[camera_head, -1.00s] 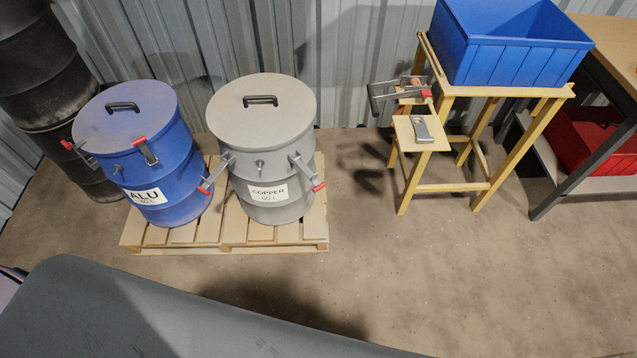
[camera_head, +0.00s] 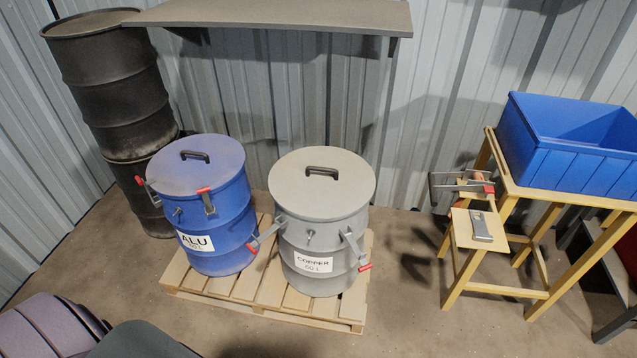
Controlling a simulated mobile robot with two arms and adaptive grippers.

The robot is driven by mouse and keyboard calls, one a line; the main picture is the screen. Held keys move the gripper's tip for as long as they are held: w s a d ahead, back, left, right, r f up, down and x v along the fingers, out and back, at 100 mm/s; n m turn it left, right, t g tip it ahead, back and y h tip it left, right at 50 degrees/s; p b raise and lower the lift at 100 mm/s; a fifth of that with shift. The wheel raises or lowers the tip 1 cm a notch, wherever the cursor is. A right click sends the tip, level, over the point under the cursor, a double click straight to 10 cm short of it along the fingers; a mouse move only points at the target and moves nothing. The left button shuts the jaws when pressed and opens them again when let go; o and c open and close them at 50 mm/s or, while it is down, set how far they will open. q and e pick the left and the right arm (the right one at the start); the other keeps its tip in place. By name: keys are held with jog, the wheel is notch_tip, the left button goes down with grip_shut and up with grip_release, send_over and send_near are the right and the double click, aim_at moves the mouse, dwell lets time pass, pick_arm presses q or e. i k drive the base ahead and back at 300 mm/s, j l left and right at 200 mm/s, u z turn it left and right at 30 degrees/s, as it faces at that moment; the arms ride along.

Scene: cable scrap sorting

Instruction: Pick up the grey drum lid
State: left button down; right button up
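The grey drum lid (camera_head: 336,184) lies on top of the grey drum (camera_head: 319,241) labelled COPPER and has a black handle (camera_head: 322,172) in its middle. The drum has metal latches with red tips on its side; the right one (camera_head: 354,248) and the left one (camera_head: 266,234) hang out from the wall. The grey drum stands upright on a wooden pallet, right of a blue drum (camera_head: 208,221) labelled ALU with its blue lid on. Neither of my grippers shows in the view.
A shelf (camera_head: 280,14) juts from the wall above and behind the drums. Black drums (camera_head: 110,85) are stacked at the left. A wooden stand (camera_head: 489,289) with a blue bin (camera_head: 570,150) is at the right. Floor is clear between the pallet (camera_head: 345,313) and stand.

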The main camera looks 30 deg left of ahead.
aim_at(316, 182)
jog(key=i+j, duration=0.1)
jog(key=j, duration=0.3)
jog(key=i+j, duration=0.15)
jog(key=j, duration=0.25)
jog(key=i+j+z, duration=0.1)
jog(key=j, duration=0.25)
jog(key=i+j, duration=0.1)
jog(key=j, duration=0.3)
